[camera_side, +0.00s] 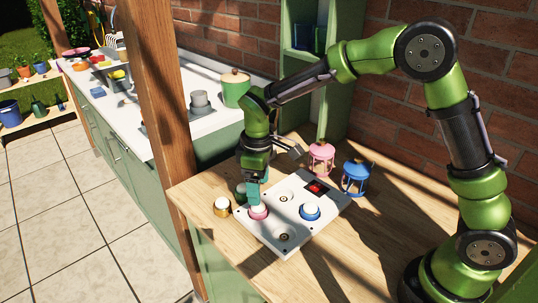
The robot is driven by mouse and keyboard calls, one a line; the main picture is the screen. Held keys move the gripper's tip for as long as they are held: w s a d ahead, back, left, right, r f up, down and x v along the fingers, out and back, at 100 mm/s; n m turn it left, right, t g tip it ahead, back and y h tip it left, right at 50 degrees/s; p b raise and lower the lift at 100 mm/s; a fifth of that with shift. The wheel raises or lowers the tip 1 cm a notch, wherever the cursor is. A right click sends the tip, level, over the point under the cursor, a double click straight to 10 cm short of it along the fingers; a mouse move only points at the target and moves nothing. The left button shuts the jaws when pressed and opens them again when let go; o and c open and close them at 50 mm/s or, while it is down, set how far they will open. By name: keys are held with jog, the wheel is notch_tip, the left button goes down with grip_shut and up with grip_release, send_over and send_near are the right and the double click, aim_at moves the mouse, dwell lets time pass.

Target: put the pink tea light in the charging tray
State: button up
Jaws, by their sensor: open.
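The white charging tray (290,188) lies on the wooden table, with round wells and a small dark panel with a red mark. The pink tea light (258,213) has a pale top and appears to sit in the tray's left well. A blue tea light (310,212) sits in the right well. The front well (283,237) and the one near the middle (283,198) are empty.
A pink lantern (321,158) and a blue lantern (356,177) stand behind the tray. A wooden post (165,100) rises at left.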

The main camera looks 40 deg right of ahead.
jog(key=s+d+r+m+t+y, duration=0.1)
jog(key=s+d+r+m+t, duration=0.15)
jog(key=s+r, duration=0.4)
jog(key=s+d+r+m+t, duration=0.1)
jog(key=s+d+r+m, duration=0.25)
jog(key=r, duration=0.55)
jog(key=s+d+m+t+y, duration=0.1)
jog(key=s+m+t, duration=0.2)
jog(key=s, duration=0.6)
jog(key=shift+s+d+f+m+t, duration=0.2)
jog(key=shift+d+m+t, duration=0.15)
jog(key=shift+m, duration=0.55)
jog(key=shift+c, duration=0.4)
